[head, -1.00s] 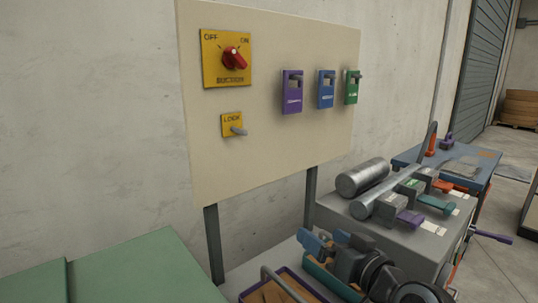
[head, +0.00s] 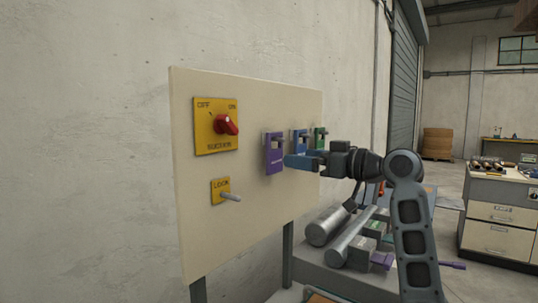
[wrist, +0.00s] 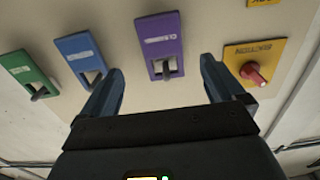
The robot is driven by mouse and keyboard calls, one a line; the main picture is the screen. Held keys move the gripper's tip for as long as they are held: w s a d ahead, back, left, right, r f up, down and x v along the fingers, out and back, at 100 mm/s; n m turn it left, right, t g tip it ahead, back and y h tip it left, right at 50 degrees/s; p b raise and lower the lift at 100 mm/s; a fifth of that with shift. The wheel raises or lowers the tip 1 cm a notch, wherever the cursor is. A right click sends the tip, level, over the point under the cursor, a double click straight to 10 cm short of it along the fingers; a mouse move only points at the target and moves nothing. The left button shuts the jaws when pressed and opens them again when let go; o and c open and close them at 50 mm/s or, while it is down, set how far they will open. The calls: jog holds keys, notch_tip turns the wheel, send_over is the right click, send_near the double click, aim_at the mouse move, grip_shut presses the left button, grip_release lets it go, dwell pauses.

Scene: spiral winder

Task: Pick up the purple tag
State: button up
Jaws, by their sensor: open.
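The purple tag (head: 274,155) hangs on a peg on the cream board (head: 260,102). In the wrist view the purple tag (wrist: 160,38) is ahead of my gripper (wrist: 162,82), roughly centred between the two blue fingers. My gripper (head: 291,161) is open and empty. In the head view its fingers are close to the tag's right edge and partly cover the blue tag. The wrist view shows the peg through the purple tag's opening, and no finger visibly touches the tag.
The blue tag (wrist: 82,55) and green tag (wrist: 28,72) hang beside the purple one. A yellow suction switch plate (head: 215,124) with a red knob and a yellow lock plate (head: 221,190) are on the board. A grey bench with metal cylinders (head: 325,227) stands below.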

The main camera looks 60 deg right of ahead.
aim_at(276, 151)
jog(key=w+p, duration=0.2)
jog(key=w, duration=0.4)
jog(key=shift+w, duration=0.35)
jog(key=shift+c, duration=0.2)
jog(key=c, duration=1.1)
jog(key=shift+r, duration=0.5)
jog(key=s+a+b, duration=0.1)
jog(key=s+b, duration=0.2)
jog(key=s, duration=1.5)
jog(key=shift+r+b, duration=0.2)
jog(key=shift+b, duration=0.2)
